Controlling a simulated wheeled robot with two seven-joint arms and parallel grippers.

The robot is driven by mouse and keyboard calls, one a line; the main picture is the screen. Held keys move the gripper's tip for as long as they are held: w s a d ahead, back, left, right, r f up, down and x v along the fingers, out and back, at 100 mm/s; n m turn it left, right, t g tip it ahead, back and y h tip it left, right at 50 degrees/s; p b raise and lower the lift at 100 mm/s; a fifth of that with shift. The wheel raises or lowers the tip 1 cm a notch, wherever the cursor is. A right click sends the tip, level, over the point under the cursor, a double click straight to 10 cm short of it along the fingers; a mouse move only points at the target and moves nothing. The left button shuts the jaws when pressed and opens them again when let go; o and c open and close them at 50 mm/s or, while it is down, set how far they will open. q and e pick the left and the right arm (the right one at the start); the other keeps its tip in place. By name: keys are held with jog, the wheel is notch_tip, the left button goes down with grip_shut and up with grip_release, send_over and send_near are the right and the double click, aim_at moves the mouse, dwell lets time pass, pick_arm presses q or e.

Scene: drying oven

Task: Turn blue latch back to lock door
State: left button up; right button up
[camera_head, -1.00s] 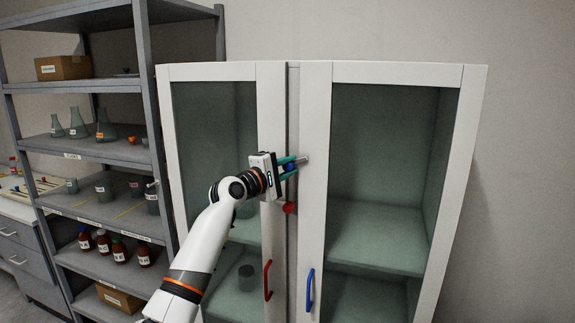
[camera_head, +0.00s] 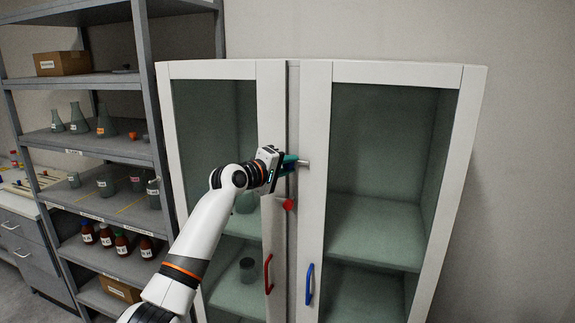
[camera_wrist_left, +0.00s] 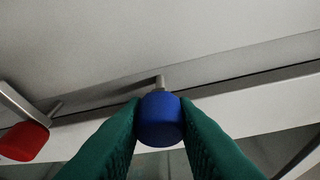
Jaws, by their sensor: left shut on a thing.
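The white cabinet (camera_head: 311,120) has two glass doors, which look shut. My left gripper (camera_head: 290,163), with green fingers, is in front of the seam between the doors. It is shut on the blue latch knob, which shows between the fingertips in the left wrist view (camera_wrist_left: 160,118). The latch's metal bar (camera_head: 303,162) points right over the right door frame, about level. The knob is hidden by the fingers in the head view. A red latch knob (camera_head: 289,204) sits just below, apart from the gripper; it also shows in the wrist view (camera_wrist_left: 24,141). My right gripper is out of view.
A red handle (camera_head: 268,274) is on the left door and a blue handle (camera_head: 309,287) on the right door. A grey shelf rack (camera_head: 100,150) with flasks, bottles and boxes stands close at the left. The space right of the cabinet is clear.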

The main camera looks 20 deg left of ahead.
pick_arm(q)
jog(key=shift+f, duration=0.15)
jog(key=o, duration=1)
jog(key=shift+s+a+b, duration=0.25)
jog(key=shift+s+b, duration=0.05)
jog(key=shift+s, duration=0.25)
jog(key=b+v, duration=0.3)
jog(key=v, duration=0.7)
jog(key=shift+s+a, duration=0.1)
jog(key=shift+s, duration=0.25)
